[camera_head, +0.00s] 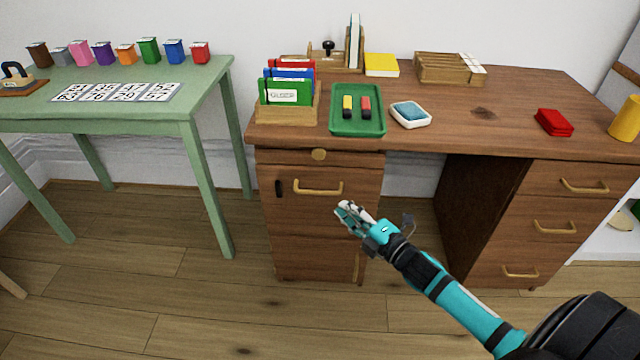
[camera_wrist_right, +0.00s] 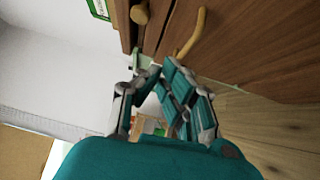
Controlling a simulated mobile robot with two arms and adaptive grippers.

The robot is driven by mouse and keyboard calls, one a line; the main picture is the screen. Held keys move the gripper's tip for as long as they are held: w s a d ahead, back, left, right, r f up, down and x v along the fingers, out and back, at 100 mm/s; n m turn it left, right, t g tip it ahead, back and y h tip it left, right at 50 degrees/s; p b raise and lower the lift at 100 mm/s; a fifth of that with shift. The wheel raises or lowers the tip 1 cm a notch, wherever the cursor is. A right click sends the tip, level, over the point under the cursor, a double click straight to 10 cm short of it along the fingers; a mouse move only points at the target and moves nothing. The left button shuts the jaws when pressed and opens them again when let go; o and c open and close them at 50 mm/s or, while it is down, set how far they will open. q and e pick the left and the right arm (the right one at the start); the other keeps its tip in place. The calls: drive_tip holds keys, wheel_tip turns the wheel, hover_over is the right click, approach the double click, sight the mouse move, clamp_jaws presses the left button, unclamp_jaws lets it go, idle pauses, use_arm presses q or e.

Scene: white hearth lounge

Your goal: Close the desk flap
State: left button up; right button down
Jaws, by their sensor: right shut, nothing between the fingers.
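The wooden desk (camera_head: 440,140) stands against the wall. Its left pedestal has a narrow top drawer with a round knob (camera_head: 319,154). Below it is a front panel, apparently the flap (camera_head: 300,207), with a brass bar handle (camera_head: 318,188). The panel looks upright and about flush; I cannot tell whether a small gap is left. My right gripper (camera_head: 343,208) is shut and empty, in front of the panel just below and right of the handle. In the right wrist view, the gripper (camera_wrist_right: 150,72) points toward the knob (camera_wrist_right: 140,13) and handle (camera_wrist_right: 190,38). Contact cannot be told. My left gripper is out of view.
On the desk top are a green tray (camera_head: 357,128), a card holder (camera_head: 288,113), a sponge dish (camera_head: 410,115) and a red block (camera_head: 554,122). A green table (camera_head: 205,90) stands left. The right pedestal (camera_head: 560,215) has several drawers. The floor in front is clear.

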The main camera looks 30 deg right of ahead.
drive_tip(key=b+x, duration=0.1)
drive_tip(key=x, duration=0.6)
drive_tip(key=shift+w, duration=0.2)
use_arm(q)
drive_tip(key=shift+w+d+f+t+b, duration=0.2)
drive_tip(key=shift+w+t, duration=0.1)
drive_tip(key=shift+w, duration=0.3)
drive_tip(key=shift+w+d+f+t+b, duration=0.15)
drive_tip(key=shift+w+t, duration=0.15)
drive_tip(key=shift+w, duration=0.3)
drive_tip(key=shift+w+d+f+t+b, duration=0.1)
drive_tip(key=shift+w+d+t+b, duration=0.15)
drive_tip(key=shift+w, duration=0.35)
use_arm(e)
drive_tip(key=shift+w+d+r, duration=0.1)
drive_tip(key=shift+w+d, duration=0.35)
drive_tip(key=shift+w, duration=0.45)
drive_tip(key=shift+w+d, duration=0.5)
drive_tip(key=shift+w, duration=0.4)
